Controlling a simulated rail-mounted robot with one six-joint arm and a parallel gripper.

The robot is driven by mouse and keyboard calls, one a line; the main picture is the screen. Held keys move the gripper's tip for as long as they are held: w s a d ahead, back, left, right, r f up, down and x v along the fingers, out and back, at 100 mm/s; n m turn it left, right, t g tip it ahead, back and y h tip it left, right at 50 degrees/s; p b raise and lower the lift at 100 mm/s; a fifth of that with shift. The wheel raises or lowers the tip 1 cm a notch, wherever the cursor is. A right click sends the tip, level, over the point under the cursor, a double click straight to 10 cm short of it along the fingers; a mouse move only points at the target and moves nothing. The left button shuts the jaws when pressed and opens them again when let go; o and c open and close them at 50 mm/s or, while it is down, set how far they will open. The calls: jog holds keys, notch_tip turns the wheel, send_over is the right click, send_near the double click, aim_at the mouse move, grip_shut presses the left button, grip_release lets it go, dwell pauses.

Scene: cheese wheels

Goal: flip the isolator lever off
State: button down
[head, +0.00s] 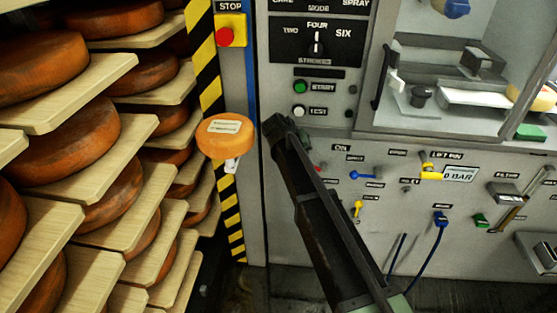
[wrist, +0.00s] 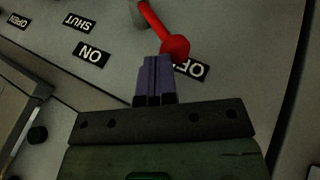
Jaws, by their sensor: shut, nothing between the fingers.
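The isolator lever (wrist: 172,42) is red with a rounded knob end. In the wrist view its knob lies at the edge of the OFF label (wrist: 192,68) and partly covers it. Its grey pivot end (wrist: 138,12) is at the top edge. The ON label (wrist: 91,54) is to the left, clear of the lever. My gripper (wrist: 153,62) is shut and empty, with its purple fingertips just beside the knob; I cannot tell whether they touch it. In the head view my dark arm hides the fingers and most of the lever.
The grey panel carries a blue lever (head: 362,175), a yellow lever (head: 432,172) and a blue hose (head: 430,245). Cheese shelves (head: 100,75) fill the left.

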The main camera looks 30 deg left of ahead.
jog(key=shift+a+f, duration=0.25)
jog(key=shift+f, duration=0.2)
jog(key=shift+s+a+f+b, duration=0.15)
jog(key=shift+a+f+b, duration=0.15)
jog(key=shift+f+b, duration=0.25)
jog(key=shift+s+a+f+b, duration=0.15)
jog(key=shift+a+f+b, duration=0.2)
jog(key=shift+b, duration=0.25)
notch_tip(320, 180, up, 20)
jog(key=p, duration=2)
jog(key=shift+r, duration=0.1)
